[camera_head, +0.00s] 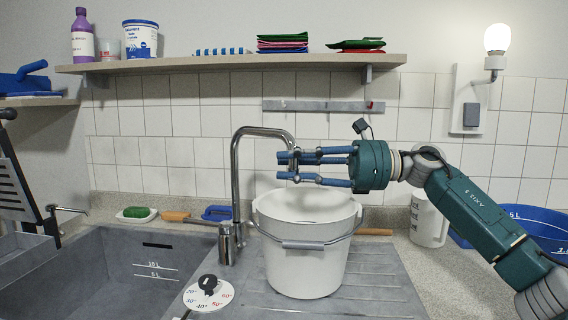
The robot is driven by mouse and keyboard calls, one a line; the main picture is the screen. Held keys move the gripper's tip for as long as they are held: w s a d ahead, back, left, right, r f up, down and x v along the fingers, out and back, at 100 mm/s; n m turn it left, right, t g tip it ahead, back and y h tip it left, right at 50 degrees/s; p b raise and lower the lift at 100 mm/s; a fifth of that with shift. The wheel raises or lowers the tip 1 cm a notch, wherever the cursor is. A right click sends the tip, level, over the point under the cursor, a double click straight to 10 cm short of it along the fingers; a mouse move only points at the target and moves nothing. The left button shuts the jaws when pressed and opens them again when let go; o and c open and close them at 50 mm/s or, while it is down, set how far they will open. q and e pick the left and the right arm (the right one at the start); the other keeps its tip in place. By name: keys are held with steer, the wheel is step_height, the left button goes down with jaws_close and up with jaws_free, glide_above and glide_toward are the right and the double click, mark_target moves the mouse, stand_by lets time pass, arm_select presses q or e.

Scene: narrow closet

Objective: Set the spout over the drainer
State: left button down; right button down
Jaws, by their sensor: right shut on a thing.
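The spout (237,175) is a tall chrome pipe that rises at the right edge of the sink and arches over to the right. Its outlet end hangs above the white bucket (305,262), which stands on the ridged grey drainer (378,287). My right gripper (287,168) comes in from the right with blue fingers and is shut on the downturned end of the spout, above the bucket's rim. The fingers partly hide that end. My left gripper is out of view.
A green sponge (137,213) and brushes lie behind. A white jug (428,222) and blue tub (535,222) stand right. A shelf (220,64) runs above.

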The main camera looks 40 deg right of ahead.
steer(key=shift+d+f, duration=0.15)
steer(key=shift+f, duration=0.1)
steer(key=c, duration=1.7)
jaws_free()
steer(key=o, duration=0.3)
steer(key=shift+s+d, duration=0.2)
steer(key=shift+d, duration=0.15)
steer(key=shift+r, duration=0.15)
steer(key=v, duration=1.2)
steer(key=shift+d, duration=0.25)
